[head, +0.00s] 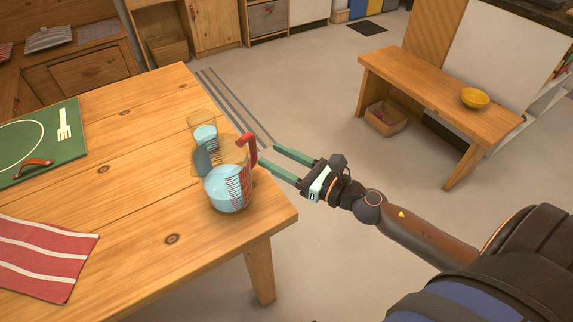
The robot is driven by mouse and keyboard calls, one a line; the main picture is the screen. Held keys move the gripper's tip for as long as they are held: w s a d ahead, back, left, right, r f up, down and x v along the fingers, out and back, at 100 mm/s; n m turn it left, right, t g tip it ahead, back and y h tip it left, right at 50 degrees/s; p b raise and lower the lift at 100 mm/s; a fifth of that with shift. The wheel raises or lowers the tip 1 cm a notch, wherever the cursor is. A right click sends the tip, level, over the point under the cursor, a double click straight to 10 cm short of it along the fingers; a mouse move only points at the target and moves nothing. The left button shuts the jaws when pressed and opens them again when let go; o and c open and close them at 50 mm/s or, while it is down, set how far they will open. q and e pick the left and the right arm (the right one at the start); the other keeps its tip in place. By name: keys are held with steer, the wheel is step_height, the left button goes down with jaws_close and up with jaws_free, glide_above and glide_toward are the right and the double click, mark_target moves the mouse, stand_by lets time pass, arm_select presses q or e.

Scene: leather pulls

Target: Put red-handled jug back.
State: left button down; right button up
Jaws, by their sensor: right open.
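The red-handled jug (226,188) stands upright near the right corner of the wooden table (140,160). It is clear with red markings and holds pale blue liquid. Its red handle (249,148) faces right, toward my right gripper (272,161). The right gripper is open, with its two green fingers pointing left at the jug. Its fingertips are close to the handle; I cannot tell whether they touch it. My left gripper is not in view.
A bench (420,85) with a yellow bowl (475,98) stands at the back right. The floor between is clear.

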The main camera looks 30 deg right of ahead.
steer(key=shift+v, duration=1.2)
